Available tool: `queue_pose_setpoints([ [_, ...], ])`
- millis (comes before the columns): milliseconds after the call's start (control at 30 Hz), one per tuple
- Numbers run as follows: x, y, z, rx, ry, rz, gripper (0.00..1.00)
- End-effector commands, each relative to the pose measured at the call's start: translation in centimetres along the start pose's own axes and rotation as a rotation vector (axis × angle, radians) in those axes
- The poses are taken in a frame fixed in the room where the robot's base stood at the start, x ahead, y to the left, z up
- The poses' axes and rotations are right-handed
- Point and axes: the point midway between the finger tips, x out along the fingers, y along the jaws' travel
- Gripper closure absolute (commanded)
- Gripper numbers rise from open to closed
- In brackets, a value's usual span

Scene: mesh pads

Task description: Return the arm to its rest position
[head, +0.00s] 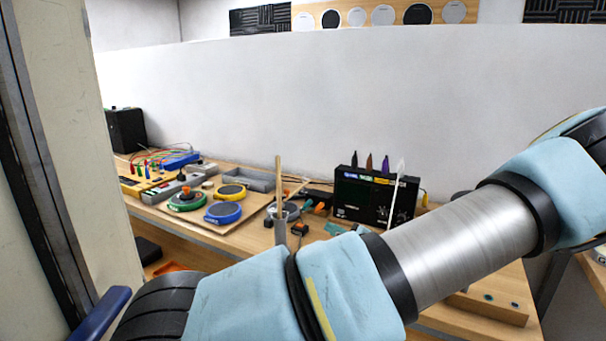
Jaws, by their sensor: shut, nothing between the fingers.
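My arm crosses the picture from the upper right to the lower left, in front of the workbench (232,240). It has pale blue padded covers, a silver tube and black rings. My gripper does not show; the fingertips are outside the picture or hidden by the arm. Round mesh pads lie on the bench to the left: a green-rimmed one (187,200), a blue-rimmed one (222,213) and a yellow-rimmed one (230,191). The arm hides part of the bench's front and right side.
A black box (370,197) with pens on top stands at the bench's back. A wooden stick (279,180) stands upright near the middle. A grey tray (258,181) and a black speaker (126,130) are farther left. A pale panel (75,130) rises close at the left.

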Motion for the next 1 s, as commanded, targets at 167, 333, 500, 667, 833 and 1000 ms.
queue_pose_setpoints([
  [167, 1.4, 3.9, 3.0, -0.077, -0.068, 0.176, 1.00],
  [333, 1.7, 8.5, 6.3, -0.183, -0.143, 0.400, 1.00],
  [500, 0.2, 14.2, 9.8, -0.367, -0.222, 0.727, 1.00],
  [667, -2.8, 17.4, 11.9, -0.588, -0.256, 1.021, 1.00],
  [833, -5.9, 17.9, 13.2, -0.858, -0.248, 1.254, 1.00],
  [1000, -7.9, 16.5, 14.4, -1.138, -0.209, 1.388, 1.00],
])
